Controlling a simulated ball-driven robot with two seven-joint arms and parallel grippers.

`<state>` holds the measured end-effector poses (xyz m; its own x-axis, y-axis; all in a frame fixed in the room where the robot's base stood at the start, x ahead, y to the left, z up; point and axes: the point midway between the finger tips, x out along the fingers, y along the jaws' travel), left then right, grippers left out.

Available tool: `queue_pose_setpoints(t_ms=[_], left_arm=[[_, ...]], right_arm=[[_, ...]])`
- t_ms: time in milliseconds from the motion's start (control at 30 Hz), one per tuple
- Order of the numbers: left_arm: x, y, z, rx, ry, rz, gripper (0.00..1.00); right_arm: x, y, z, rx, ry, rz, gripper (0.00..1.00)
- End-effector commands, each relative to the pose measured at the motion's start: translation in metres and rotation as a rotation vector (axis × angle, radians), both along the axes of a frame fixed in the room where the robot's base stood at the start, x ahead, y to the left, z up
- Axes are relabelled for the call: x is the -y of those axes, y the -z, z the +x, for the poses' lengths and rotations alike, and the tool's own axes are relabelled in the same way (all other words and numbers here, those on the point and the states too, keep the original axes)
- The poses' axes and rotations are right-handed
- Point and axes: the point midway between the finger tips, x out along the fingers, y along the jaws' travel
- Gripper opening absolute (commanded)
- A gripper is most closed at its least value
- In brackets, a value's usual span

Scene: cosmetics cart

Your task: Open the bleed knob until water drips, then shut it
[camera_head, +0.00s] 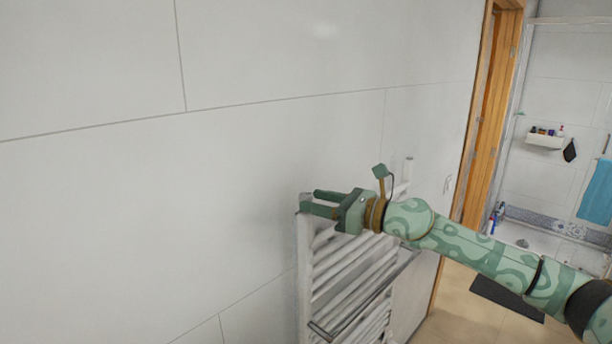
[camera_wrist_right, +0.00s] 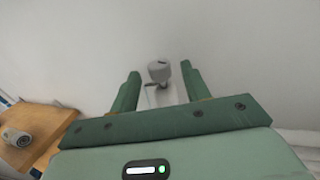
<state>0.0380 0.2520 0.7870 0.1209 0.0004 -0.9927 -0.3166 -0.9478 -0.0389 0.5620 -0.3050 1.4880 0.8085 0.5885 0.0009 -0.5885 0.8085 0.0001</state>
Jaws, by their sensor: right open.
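The bleed knob (camera_wrist_right: 159,71) is a small grey cylinder in the right wrist view, just beyond and between the two green fingers. A pale block sits below it. My right gripper (camera_wrist_right: 160,88) is open, with a finger on each side of the knob's line and a gap to both. In the head view my right gripper (camera_head: 312,201) is at the top left corner of the white towel radiator (camera_head: 304,262) and hides the knob there. No water shows. My left gripper is in neither view.
The white tiled wall (camera_head: 240,160) stands right behind the radiator. A wooden door frame (camera_head: 478,120) and a shower with a shelf (camera_head: 545,141) and blue towel (camera_head: 597,190) are at the right. A dark mat (camera_head: 507,297) lies on the floor.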

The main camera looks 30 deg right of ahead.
Motion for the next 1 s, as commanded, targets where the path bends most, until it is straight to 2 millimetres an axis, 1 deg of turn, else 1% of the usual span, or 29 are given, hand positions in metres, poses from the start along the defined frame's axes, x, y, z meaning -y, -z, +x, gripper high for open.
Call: queue_pose_setpoints(t_ms=[33, 100, 200, 333, 533, 567, 600, 667, 700, 733, 867, 1000], left_arm=[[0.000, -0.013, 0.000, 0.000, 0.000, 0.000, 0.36], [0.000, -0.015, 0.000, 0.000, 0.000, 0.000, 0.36], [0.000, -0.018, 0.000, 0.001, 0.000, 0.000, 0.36], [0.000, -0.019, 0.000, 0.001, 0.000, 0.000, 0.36], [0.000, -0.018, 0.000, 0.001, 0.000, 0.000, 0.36], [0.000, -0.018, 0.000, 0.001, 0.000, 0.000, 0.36], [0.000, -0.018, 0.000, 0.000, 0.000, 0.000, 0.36], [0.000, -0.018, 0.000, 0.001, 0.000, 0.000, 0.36], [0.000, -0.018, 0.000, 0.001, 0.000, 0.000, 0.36], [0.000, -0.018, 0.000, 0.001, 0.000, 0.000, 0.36], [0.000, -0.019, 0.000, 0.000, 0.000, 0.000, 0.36], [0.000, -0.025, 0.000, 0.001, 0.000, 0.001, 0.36]], right_arm=[[-0.007, -0.007, 0.007, 0.000, -0.003, 0.003, 0.47], [-0.012, -0.004, 0.016, 0.000, -0.001, 0.003, 0.47], [-0.017, -0.001, 0.023, -0.001, -0.001, 0.001, 0.47], [-0.020, 0.000, 0.027, -0.001, 0.000, -0.001, 0.47], [-0.020, 0.001, 0.027, -0.001, 0.000, -0.001, 0.47], [-0.020, 0.001, 0.027, -0.001, 0.000, -0.001, 0.44], [-0.020, 0.001, 0.027, -0.001, 0.000, -0.001, 0.33], [-0.020, 0.001, 0.027, -0.001, 0.000, -0.001, 0.16], [-0.020, 0.001, 0.027, -0.001, 0.000, -0.001, 0.05], [-0.020, 0.001, 0.027, -0.001, 0.000, -0.001, 0.03], [-0.020, 0.000, 0.027, -0.001, 0.001, -0.001, 0.03], [-0.020, -0.001, 0.027, -0.002, 0.016, -0.001, 0.04]])
